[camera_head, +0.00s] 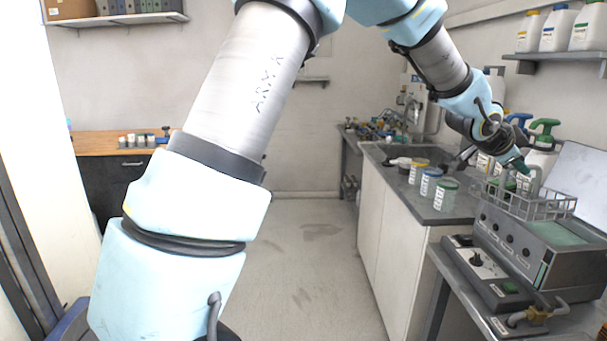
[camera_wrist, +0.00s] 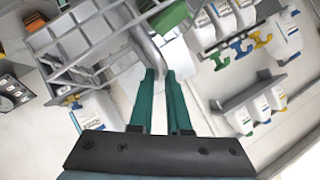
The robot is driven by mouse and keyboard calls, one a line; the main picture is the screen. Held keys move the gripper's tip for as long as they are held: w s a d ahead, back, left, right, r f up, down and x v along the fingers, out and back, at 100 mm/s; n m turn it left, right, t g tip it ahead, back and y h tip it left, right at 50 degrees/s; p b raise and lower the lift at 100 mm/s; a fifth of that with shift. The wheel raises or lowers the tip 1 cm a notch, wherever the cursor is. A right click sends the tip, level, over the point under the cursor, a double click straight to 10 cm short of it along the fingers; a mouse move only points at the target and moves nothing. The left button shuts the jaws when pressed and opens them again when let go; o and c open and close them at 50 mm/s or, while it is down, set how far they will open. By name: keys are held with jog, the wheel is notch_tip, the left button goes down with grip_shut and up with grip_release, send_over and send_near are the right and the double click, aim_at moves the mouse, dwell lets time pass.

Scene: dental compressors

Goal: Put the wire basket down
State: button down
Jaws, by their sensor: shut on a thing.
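The grey wire basket (camera_head: 527,203) is at the right in the head view, over the top of a grey bench unit with an open lid (camera_head: 548,247). Whether the basket touches the unit I cannot tell. My gripper (camera_head: 522,168) is at the basket's raised handle. In the wrist view my gripper's two green fingers (camera_wrist: 162,75) are close together on the grey handle of the basket (camera_wrist: 88,35), which shows at the upper left. The fingertips partly hide the handle.
Labelled jars (camera_head: 445,195) stand on the counter left of the unit. Spray bottles (camera_head: 543,135) stand behind the basket. A wall shelf (camera_head: 560,57) holds white bottles above. A control box (camera_head: 478,268) and brass tap fitting (camera_head: 537,314) are in front. The floor (camera_head: 315,260) is clear.

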jog(key=w+a+f+n+t+y, duration=0.25)
jog(key=w+a+f, duration=0.35)
jog(key=w+a, duration=0.55)
jog(key=w+a+f+n+t+y, duration=0.1)
jog(key=w+a+f+n+t, duration=0.25)
jog(key=w+a+f, duration=0.75)
jog(key=a+f+n+t+y, duration=0.2)
jog(key=a+n+y, duration=0.6)
jog(key=a, duration=3.1)
jog(key=s+f, duration=0.3)
jog(key=f, duration=0.4)
jog(key=s+f, duration=0.3)
jog(key=f, duration=0.4)
jog(key=shift+s, duration=0.35)
